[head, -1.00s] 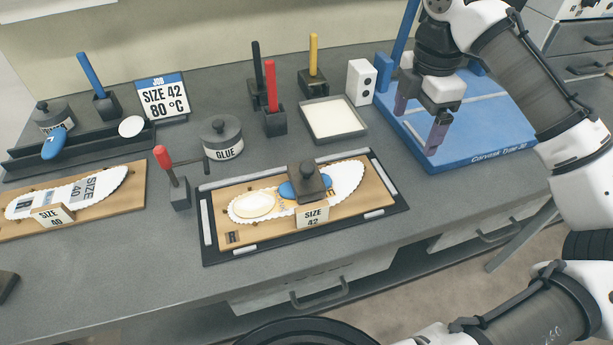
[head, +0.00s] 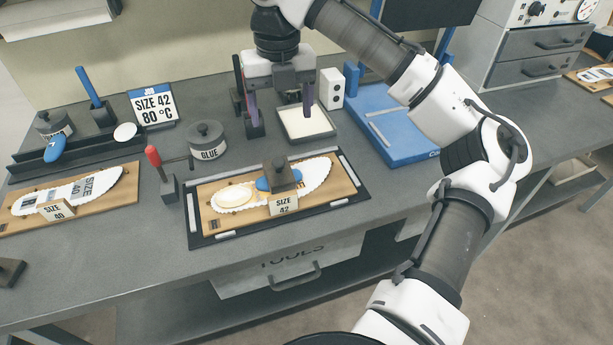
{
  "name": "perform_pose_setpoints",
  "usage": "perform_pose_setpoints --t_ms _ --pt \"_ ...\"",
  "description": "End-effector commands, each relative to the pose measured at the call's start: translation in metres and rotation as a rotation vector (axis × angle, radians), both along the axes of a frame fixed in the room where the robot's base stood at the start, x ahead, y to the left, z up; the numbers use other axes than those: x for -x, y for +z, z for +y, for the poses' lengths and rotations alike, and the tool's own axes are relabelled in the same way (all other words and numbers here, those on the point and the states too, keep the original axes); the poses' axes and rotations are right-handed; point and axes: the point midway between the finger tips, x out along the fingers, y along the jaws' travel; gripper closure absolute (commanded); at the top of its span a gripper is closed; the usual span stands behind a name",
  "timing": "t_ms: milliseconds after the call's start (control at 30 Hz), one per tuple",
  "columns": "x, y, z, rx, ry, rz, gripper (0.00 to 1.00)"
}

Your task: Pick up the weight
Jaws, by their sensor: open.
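The weight (head: 283,174) is a dark block with a round knob on top. It sits on the white scalloped insole (head: 313,174) on the size 42 board (head: 217,218), partly over a blue oval piece (head: 263,184). My gripper (head: 281,112) is open and empty. It hangs with its fingers pointing down, above and behind the weight in the picture, in front of the white-lined tray. The fingers are apart from the weight.
The white-lined tray (head: 318,135), a white box (head: 331,88) and a blue platform (head: 402,148) lie behind and right. A size 42 label (head: 284,204) stands before the weight.

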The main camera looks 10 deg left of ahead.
Motion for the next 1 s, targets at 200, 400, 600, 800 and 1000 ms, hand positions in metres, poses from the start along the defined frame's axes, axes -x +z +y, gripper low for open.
perform_pose_setpoints --t_ms 200,400,600,800,1000 --pt "0.005 -0.017 0.011 -0.001 0.064 0.004 0.25" --pt "0.006 -0.056 0.012 -0.003 0.06 0.005 0.25" --pt "0.005 -0.081 0.011 0.0 0.057 0.002 0.25" --pt "0.008 -0.094 0.012 0.001 0.057 0.001 0.25" --pt "0.013 -0.124 0.014 0.0 0.056 0.002 0.25"
